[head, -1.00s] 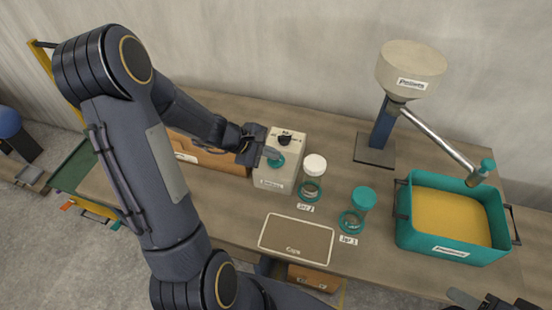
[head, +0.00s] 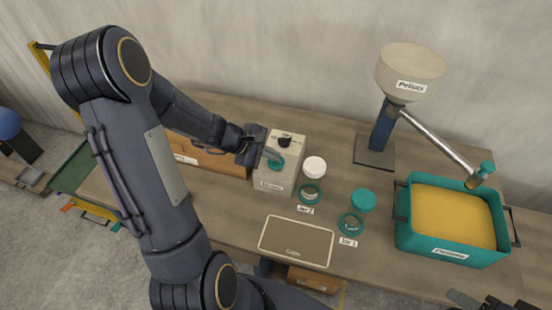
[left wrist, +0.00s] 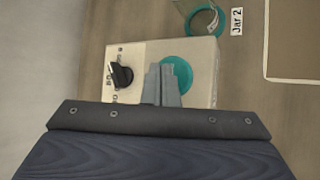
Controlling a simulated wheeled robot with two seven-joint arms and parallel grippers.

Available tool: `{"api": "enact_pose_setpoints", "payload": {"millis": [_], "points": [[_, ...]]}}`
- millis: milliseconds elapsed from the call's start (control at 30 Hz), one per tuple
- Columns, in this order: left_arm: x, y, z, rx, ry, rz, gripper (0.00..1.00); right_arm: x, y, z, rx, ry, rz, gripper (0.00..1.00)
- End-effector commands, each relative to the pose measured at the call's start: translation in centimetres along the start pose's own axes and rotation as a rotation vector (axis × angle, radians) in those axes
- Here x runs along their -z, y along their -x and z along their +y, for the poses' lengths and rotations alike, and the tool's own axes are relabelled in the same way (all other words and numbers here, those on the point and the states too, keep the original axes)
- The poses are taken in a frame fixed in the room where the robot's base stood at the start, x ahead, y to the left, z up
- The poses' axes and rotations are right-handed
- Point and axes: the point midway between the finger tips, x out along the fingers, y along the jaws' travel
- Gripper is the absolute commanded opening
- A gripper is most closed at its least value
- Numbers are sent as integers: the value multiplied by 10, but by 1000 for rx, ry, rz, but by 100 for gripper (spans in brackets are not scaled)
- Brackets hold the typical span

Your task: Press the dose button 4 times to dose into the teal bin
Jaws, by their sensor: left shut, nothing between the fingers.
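In the left wrist view the shut fingers (left wrist: 161,86) overlap the side of the teal button (left wrist: 178,73); contact is unclear. The teal bin (head: 455,252), holding yellow-orange pellets, stands at right beneath the spout (head: 440,141) of the cream hopper (head: 409,67). My right gripper (head: 478,301) shows partly at the bottom right corner.
A jar with a white lid (head: 315,166) and one with a teal lid (head: 363,200) stand right of the box. A brown mat (head: 296,241) lies in front. A brown case (head: 205,160) sits behind my left arm.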

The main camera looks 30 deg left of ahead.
Motion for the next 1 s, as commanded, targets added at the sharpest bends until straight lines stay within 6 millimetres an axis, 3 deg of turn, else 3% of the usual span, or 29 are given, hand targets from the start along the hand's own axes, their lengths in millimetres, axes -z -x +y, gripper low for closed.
{"api": "enact_pose_setpoints", "payload": {"millis": [533, 1000], "points": [[-6, 8, 6, 0, 0, -1, 0, 4, 8, -4, 0, 0, 0, 49], [-29, 40, 29, -1, -1, 0, 0, 19, 38, -18, 0, 0, 0, 49]]}}
